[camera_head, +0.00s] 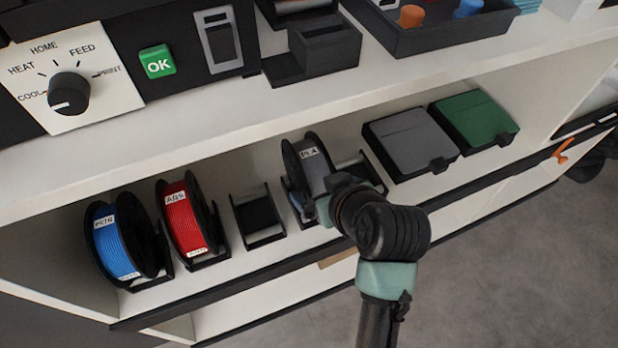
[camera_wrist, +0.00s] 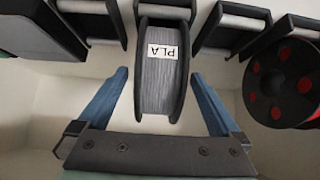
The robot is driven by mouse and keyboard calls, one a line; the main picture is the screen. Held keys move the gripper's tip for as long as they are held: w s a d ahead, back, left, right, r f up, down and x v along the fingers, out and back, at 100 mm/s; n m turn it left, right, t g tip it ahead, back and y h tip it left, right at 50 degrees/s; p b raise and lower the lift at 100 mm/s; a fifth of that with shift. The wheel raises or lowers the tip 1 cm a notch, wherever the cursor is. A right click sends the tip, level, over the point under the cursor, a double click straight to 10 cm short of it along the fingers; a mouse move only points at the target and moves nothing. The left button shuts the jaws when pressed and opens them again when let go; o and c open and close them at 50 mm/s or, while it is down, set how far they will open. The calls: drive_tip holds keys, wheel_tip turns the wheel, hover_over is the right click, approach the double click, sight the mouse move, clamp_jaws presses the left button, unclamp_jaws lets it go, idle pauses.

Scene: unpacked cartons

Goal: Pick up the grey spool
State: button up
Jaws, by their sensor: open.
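The grey spool (camera_head: 312,166) stands upright in a black holder on the lower shelf, with black flanges and a white label. In the wrist view the grey spool (camera_wrist: 160,72) is at the top middle, and its label reads PLA. My gripper (camera_wrist: 160,85) is open, with one blue finger on each side of the spool's lower part and gaps visible between fingers and flanges.
Left of the grey spool are an empty holder (camera_head: 259,215), a red spool (camera_head: 187,218) and a blue spool (camera_head: 117,243). A grey box (camera_head: 408,140) and a green box (camera_head: 474,119) stand to the right. The upper shelf (camera_head: 300,92) overhangs from behind.

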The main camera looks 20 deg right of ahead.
drive_tip(key=shift+w+f, duration=0.4)
drive_tip(key=shift+f, duration=0.05)
clamp_jaws()
drive_tip(key=shift+r, duration=0.15)
